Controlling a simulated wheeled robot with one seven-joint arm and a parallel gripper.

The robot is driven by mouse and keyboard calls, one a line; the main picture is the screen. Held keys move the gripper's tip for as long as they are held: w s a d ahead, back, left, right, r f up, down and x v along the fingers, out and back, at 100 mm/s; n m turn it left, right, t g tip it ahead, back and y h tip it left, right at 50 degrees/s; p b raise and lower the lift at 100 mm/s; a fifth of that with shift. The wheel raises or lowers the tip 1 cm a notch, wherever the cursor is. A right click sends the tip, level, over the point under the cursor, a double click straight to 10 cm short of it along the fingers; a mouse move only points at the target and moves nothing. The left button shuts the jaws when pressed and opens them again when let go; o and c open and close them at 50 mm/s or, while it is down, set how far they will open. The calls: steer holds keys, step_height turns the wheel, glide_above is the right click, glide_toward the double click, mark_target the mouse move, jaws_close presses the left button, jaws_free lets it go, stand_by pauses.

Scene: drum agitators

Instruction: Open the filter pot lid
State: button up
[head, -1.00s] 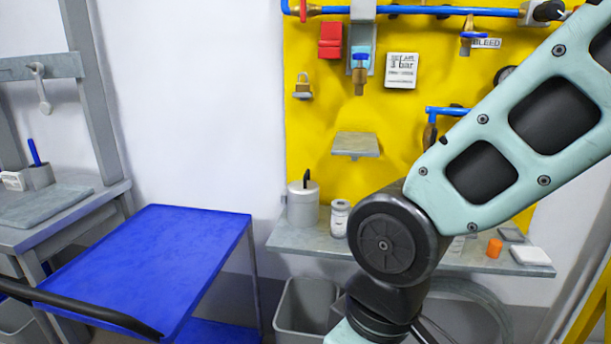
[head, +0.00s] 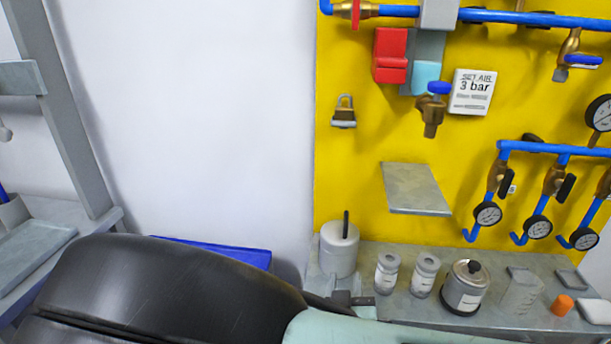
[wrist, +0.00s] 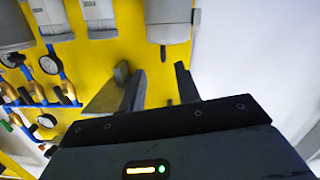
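A light grey round pot (head: 339,254) with an upright black handle stands at the left end of the wall shelf in the head view. A silver pot (head: 464,292) with a black-knobbed lid stands farther right. No label tells me which is the filter pot; both lids look shut. In the wrist view, which looks upside down, the grey pot (wrist: 168,16) hangs at the top, its handle towards the fingers. My gripper (wrist: 160,88) has two grey fingers apart with nothing between them. It is not touching either pot. In the head view my arm hides most of it.
Two small labelled jars (head: 406,274) stand between the pots. A clear beaker (head: 520,296) and an orange cap (head: 562,305) are to the right. A grey plate (head: 415,188) juts from the yellow board above the shelf (head: 385,305). Gauges and blue pipes are at right.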

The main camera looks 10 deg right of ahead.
mark_target(346, 225)
steer(key=shift+t, duration=0.7)
steer(key=r+p+x, duration=0.1)
steer(key=p+x, duration=0.1)
steer(key=x, duration=0.3)
steer(key=p+x, duration=0.2)
steer(key=x, duration=0.4)
steer(key=r+p+x, duration=0.1)
steer(key=p+x, duration=0.1)
steer(key=x, duration=0.4)
steer(key=shift+r, duration=0.3)
steer(key=shift+w+d+f, duration=0.1)
steer(key=shift+w+d, duration=0.1)
steer(key=shift+w, duration=0.5)
steer(key=shift+c, duration=0.3)
jaws_close()
